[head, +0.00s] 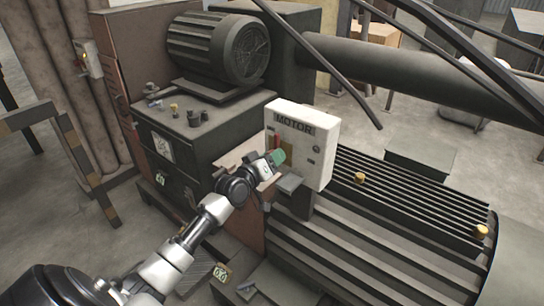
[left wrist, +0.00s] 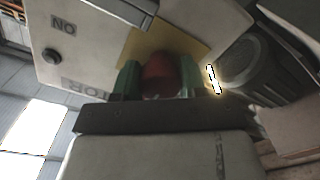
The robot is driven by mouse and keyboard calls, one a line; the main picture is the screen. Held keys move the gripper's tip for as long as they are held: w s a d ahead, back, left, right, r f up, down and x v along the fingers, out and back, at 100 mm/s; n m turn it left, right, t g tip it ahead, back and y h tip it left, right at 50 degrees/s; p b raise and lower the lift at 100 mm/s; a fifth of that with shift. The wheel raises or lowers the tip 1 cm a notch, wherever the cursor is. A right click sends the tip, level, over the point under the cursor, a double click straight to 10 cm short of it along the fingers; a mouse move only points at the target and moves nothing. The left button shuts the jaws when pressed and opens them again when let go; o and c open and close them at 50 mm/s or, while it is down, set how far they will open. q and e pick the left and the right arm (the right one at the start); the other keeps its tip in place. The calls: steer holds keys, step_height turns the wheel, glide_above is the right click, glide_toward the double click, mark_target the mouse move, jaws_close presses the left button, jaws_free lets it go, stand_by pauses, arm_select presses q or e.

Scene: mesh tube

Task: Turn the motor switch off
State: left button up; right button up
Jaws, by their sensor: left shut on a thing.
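The white motor switch box (head: 318,150), lettered MOTOR, stands upright on the machine in the head view. It also fills the upper left of the left wrist view (left wrist: 95,50), where its ON label appears upside down. A red switch handle (head: 277,140) is on its front, over a yellow plate (left wrist: 195,48). My left gripper (head: 277,158) is at the front of the box. In the left wrist view its green fingers are on either side of the red handle (left wrist: 161,76), shut on it. The handle's lower part is hidden by the gripper. My right gripper is not in view.
A dark motor (head: 218,48) sits on a cabinet behind and left of the box. A ribbed machine housing (head: 400,215) with yellow caps lies to the right. A grey ledge (head: 290,184) juts out just below the box. Dark bars cross the upper right.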

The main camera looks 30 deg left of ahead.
arm_select(q)
steer(key=shift+r+n, duration=0.2)
steer(key=shift+n, duration=0.2)
steer(key=o, duration=0.9)
steer(key=shift+a+f, duration=0.1)
steer(key=shift+f, duration=0.05)
steer(key=shift+s+f, duration=0.1)
steer(key=shift+s, duration=0.25)
steer(key=s, duration=0.3)
steer(key=s+b, duration=0.1)
steer(key=s, duration=0.6)
steer(key=shift+a+b, duration=0.3)
steer(key=shift+a, duration=0.1)
